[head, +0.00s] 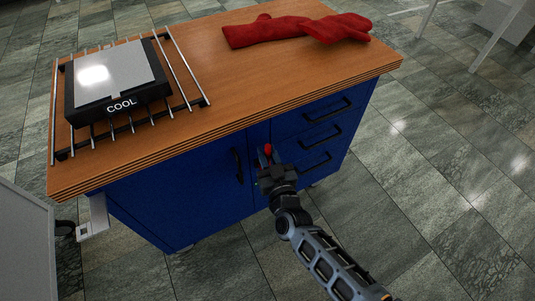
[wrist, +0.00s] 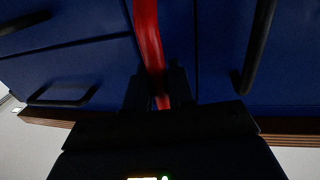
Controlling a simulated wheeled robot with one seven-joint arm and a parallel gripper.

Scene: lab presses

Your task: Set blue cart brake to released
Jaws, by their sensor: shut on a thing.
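The blue cart (head: 190,190) has a wooden top, a door with a black handle at left and several drawers at right. A red brake lever (head: 268,148) shows at the cart's front, between the door and the drawers. My gripper (head: 266,163) is at the cart's front, shut on the lever. In the wrist view, the red lever (wrist: 149,40) runs down between the dark fingers of my gripper (wrist: 157,88). The fingers hide part of the lever, and its mount is not clear.
On the cart top (head: 225,75), a black device marked COOL (head: 110,80) sits on a metal rack at left, and red gloves (head: 295,30) lie at the back. A black door handle (head: 237,165) and drawer handles (head: 327,110) stick out near my gripper. The tiled floor at right is clear.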

